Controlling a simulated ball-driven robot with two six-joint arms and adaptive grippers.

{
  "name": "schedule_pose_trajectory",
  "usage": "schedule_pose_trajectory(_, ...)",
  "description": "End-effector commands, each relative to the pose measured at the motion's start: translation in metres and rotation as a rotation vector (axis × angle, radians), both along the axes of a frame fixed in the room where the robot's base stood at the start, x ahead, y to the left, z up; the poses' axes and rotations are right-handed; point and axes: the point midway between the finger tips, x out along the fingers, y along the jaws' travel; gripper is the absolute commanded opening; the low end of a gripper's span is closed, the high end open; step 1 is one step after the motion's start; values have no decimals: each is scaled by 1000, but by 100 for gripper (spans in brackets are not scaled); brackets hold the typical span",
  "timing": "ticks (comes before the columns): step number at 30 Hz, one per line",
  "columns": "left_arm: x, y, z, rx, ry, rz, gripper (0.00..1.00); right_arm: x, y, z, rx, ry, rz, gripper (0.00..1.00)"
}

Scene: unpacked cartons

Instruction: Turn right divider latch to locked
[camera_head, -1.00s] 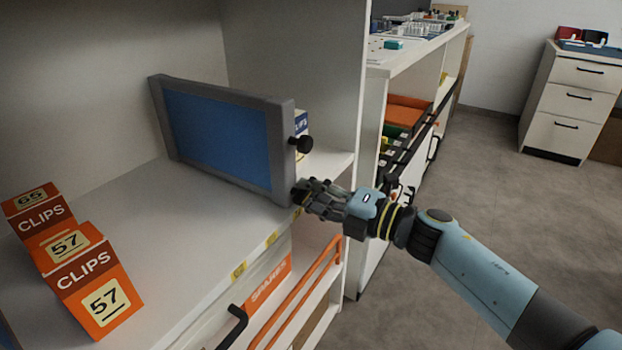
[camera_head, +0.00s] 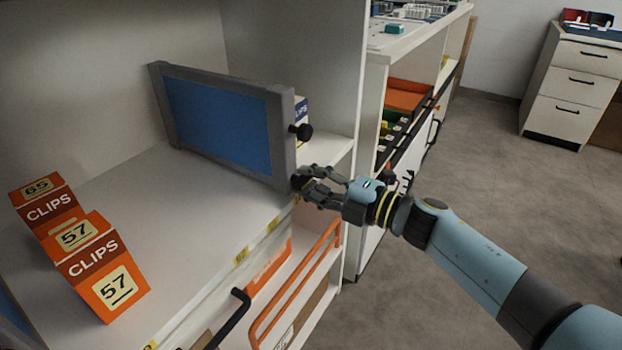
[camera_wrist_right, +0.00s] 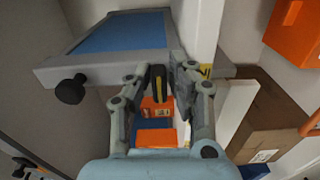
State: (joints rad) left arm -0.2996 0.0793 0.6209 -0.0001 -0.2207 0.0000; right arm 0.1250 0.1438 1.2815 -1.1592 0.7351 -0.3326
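The divider (camera_head: 217,125) is an upright blue panel in a grey frame, standing on the white shelf. A black knob (camera_head: 301,132) sticks out of its front edge; it also shows in the wrist view (camera_wrist_right: 71,90). My right gripper (camera_head: 300,184) is at the lower front corner of the divider. In the wrist view my right gripper (camera_wrist_right: 160,76) has its fingers apart, on either side of a black latch handle with a yellow stripe (camera_wrist_right: 158,85). I cannot tell whether the fingers touch it. In the head view the gripper hides the latch. My left gripper is not in view.
Orange CLIPS boxes (camera_head: 98,272) stand at the left of the shelf (camera_head: 180,232). An orange rail (camera_head: 292,285) and a black handle (camera_head: 233,318) are below its front edge. A white upright wall (camera_head: 345,80) stands behind the divider. Open floor (camera_head: 480,150) lies to the right.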

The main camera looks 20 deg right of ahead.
Motion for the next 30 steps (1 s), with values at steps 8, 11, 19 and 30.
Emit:
schedule_pose_trajectory(8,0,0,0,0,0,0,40,0,0,0,-2,-1,0,38)
schedule_pose_trajectory(11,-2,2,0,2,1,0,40,0,0,0,-2,-1,0,38)
schedule_pose_trajectory(19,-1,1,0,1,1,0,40,-30,-23,-2,-5,2,0,38)
schedule_pose_trajectory(30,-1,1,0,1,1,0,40,-86,-67,-1,-3,1,1,38)
